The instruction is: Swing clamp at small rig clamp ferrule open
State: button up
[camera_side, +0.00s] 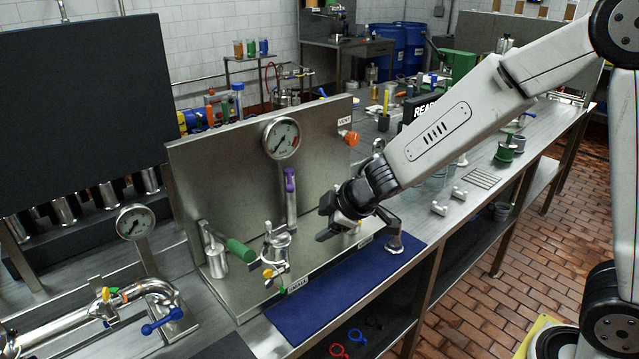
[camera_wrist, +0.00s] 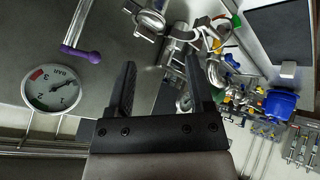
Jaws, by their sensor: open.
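The small rig is an upright steel panel (camera_side: 330,130) on a steel base, with metal fittings along its front. A silver clamp fitting (camera_side: 277,243) stands at the front of the base, with a small yellow-tipped part (camera_side: 268,273) below it. It looks like the clamp ferrule; whether its swing clamp is open or closed I cannot tell. In the wrist view a silver fitting (camera_wrist: 150,20) shows at the top, partly cut off. My gripper (camera_side: 325,222) is to the right of the clamp, apart from it. Its two fingers (camera_wrist: 160,75) are open with nothing between them.
A purple-handled valve (camera_side: 290,182) rises behind the clamp, below a round gauge (camera_side: 282,138). A green-handled valve (camera_side: 240,250) stands to its left. A blue mat (camera_side: 340,290) lies clear in front.

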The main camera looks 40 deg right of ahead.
jog(key=s+d+f+m+g+h, duration=0.1)
jog(key=s+d+f+m+g, duration=0.15)
jog(key=s+d+m, duration=0.4)
jog(key=s+d+f+m+g+h, duration=0.1)
jog(key=s+f+m+g, duration=0.2)
jog(key=s, duration=0.7)
jog(key=w+a+f+n+t+h, duration=0.2)
jog(key=w+a+n+t+h, duration=0.2)
jog(key=w+a, duration=0.6)
jog(key=w+a+f+n+t+h, duration=0.3)
jog(key=w+a+t+h, duration=0.4)
jog(key=w+a, duration=0.3)
jog(key=a+n+h, duration=0.1)
jog(key=a, duration=0.3)
jog(key=shift+a+f+n, duration=0.15)
jog(key=shift+a+n, duration=0.2)
jog(key=shift+a, duration=0.05)
jog(key=shift+w+d, duration=0.1)
